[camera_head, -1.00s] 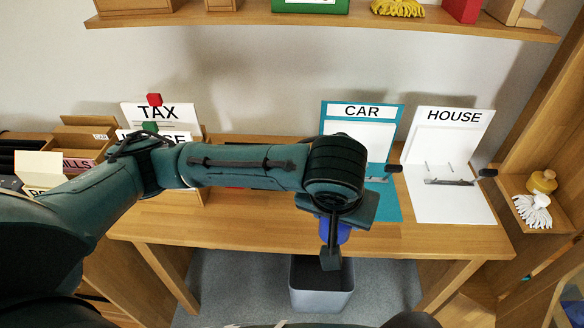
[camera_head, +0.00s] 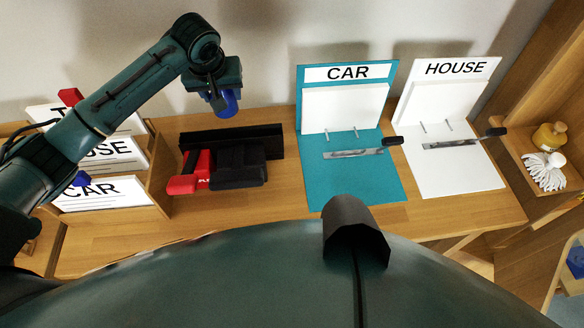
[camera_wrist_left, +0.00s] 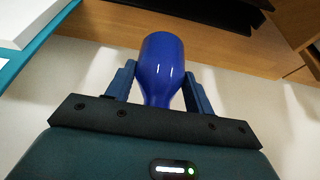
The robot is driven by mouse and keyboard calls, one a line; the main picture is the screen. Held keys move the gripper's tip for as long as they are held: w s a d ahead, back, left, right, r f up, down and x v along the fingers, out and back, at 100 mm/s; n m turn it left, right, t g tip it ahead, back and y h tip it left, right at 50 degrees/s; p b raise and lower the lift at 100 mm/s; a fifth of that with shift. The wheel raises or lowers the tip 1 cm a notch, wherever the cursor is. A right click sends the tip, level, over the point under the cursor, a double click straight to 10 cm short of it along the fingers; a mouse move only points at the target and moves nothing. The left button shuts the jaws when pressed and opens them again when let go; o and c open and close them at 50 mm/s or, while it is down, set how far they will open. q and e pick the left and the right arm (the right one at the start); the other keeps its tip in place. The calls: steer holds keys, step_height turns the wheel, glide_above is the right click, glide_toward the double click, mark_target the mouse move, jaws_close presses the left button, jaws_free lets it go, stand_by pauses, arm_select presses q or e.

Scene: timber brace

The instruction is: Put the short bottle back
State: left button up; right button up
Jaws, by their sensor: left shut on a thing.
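A glossy blue bottle (camera_wrist_left: 160,62) with a rounded wide end and a narrower part sits between the fingers of my left gripper (camera_wrist_left: 160,88) in the left wrist view. The gripper is shut on its narrower part. In the head view, my left gripper (camera_head: 221,92) is raised at the back left, above the wooden table (camera_head: 240,222). The blue bottle (camera_head: 229,104) shows below it, partly hidden by the gripper. I cannot tell its full height. My right gripper is not in view.
A red and black device (camera_head: 196,172) lies on the table below the gripper. A teal CAR board (camera_head: 348,188) and a white HOUSE board (camera_head: 455,175) stand to the right. Labelled folders (camera_head: 100,190) are at left.

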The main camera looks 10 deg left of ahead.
arm_select(q)
steer(key=a+f, duration=0.1)
steer(key=f, duration=0.2)
steer(key=a+f, duration=0.1)
steer(key=f, duration=0.3)
steer(key=w+a+f, duration=0.1)
steer(key=f, duration=0.3)
steer(key=shift+a+f+b, duration=0.1)
steer(key=shift+a+b, duration=0.2)
steer(key=shift+b, duration=0.05)
steer(key=shift+f, duration=0.1)
steer(key=o, duration=1.1)
steer(key=shift+f, duration=0.1)
